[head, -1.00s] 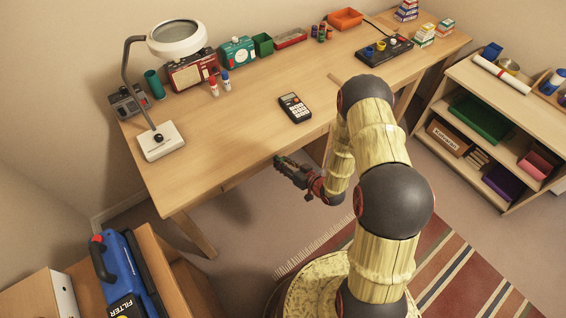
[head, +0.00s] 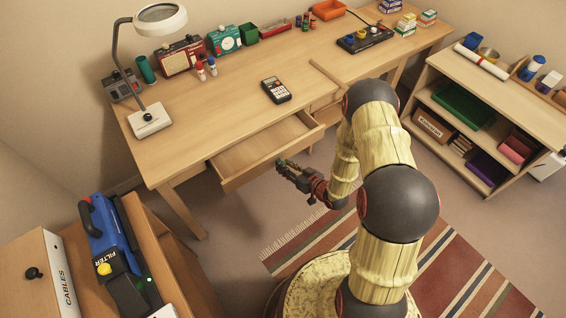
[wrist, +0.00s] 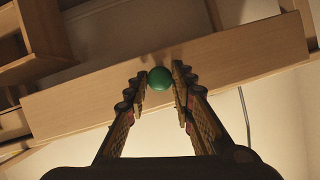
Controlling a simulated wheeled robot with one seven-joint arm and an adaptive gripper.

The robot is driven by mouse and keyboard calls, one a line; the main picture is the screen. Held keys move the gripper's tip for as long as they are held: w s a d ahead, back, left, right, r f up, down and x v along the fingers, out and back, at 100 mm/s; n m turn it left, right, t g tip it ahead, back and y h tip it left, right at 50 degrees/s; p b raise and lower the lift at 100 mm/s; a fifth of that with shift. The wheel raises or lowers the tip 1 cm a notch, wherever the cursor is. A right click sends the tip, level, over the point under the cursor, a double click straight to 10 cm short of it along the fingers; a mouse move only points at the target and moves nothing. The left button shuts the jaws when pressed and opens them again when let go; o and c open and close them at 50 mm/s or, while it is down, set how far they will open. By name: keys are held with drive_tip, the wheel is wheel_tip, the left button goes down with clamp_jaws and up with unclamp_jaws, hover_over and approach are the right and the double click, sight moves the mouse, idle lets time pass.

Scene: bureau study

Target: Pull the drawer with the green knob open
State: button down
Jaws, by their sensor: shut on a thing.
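The drawer (head: 232,178) under the desk stands partly open, and its empty-looking inside shows in the head view. Its wooden front panel crosses the wrist view (wrist: 75,108). The green knob (wrist: 160,78) sits on that front, between my fingertips. My gripper (wrist: 163,84) is shut on the knob, with one finger on each side. In the head view my gripper (head: 282,166) is at the drawer's front, and the knob is mostly hidden there.
The desk top (head: 215,105) holds a calculator (head: 276,90), a lamp (head: 152,118) and several small items at the back. A low shelf (head: 500,95) stands at the right. A striped rug (head: 440,260) covers the floor.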

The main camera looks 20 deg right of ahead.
drive_tip(key=s+d, duration=0.2)
drive_tip(key=s, duration=0.6)
drive_tip(key=shift+d+p, duration=0.35)
drive_tip(key=shift+p, duration=0.05)
drive_tip(key=c, duration=1.5)
unclamp_jaws()
drive_tip(key=v, duration=1.2)
drive_tip(key=shift+f, duration=0.1)
